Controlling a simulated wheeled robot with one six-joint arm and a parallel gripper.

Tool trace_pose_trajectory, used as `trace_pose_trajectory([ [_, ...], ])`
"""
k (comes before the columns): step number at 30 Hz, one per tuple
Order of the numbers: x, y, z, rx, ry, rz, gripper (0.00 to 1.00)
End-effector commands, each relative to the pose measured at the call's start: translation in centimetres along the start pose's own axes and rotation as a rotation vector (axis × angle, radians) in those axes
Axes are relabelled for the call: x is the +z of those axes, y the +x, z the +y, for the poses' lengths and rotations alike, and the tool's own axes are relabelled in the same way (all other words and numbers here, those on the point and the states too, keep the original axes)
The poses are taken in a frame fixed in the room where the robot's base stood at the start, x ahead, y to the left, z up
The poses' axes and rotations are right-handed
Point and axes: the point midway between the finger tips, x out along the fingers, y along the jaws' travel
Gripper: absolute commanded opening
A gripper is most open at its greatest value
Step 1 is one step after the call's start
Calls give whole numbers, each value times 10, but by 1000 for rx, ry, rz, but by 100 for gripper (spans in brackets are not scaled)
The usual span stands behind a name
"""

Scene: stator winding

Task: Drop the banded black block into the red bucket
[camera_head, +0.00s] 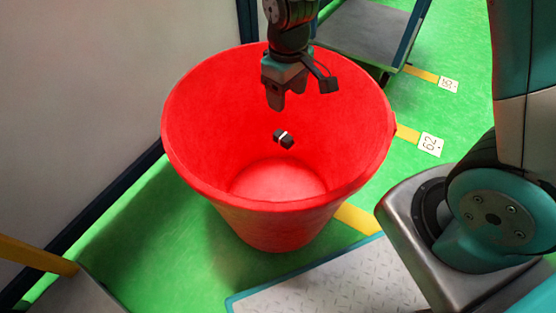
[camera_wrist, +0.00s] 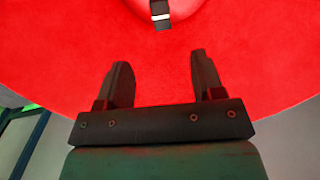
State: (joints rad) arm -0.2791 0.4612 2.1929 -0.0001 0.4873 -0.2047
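The red bucket (camera_head: 190,165) stands on the green floor in the middle of the head view, and its inside wall (camera_wrist: 240,70) fills most of the wrist view. The black block (camera_head: 284,140) with a white band shows inside the bucket's outline, below my gripper (camera_head: 274,100) and apart from it. In the wrist view the block (camera_wrist: 161,18) is at the top edge, beyond the fingertips. It looks tilted in the head view, and I cannot tell whether it touches the bucket. My gripper (camera_wrist: 161,68) is open and empty, its two fingers wide apart over the bucket.
A grey cart (camera_head: 362,35) stands behind the bucket at the right. Floor labels (camera_head: 430,144) and yellow strips lie right of the bucket. A pale wall (camera_head: 85,95) is at the left. A yellow rail (camera_head: 35,254) is at the lower left.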

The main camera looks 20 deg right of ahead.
Motion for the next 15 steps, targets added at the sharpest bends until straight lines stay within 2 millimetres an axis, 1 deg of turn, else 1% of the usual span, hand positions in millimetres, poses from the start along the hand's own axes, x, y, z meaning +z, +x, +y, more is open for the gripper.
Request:
trace_pose_trajectory([
  [8, 0, -2, 0, 0, 0, 0, 61],
  [11, 0, -13, 0, 0, 0, 2, 61],
  [14, -1, -32, 0, 1, 0, 3, 61],
  [15, -1, -42, 0, 1, 0, 4, 61],
])
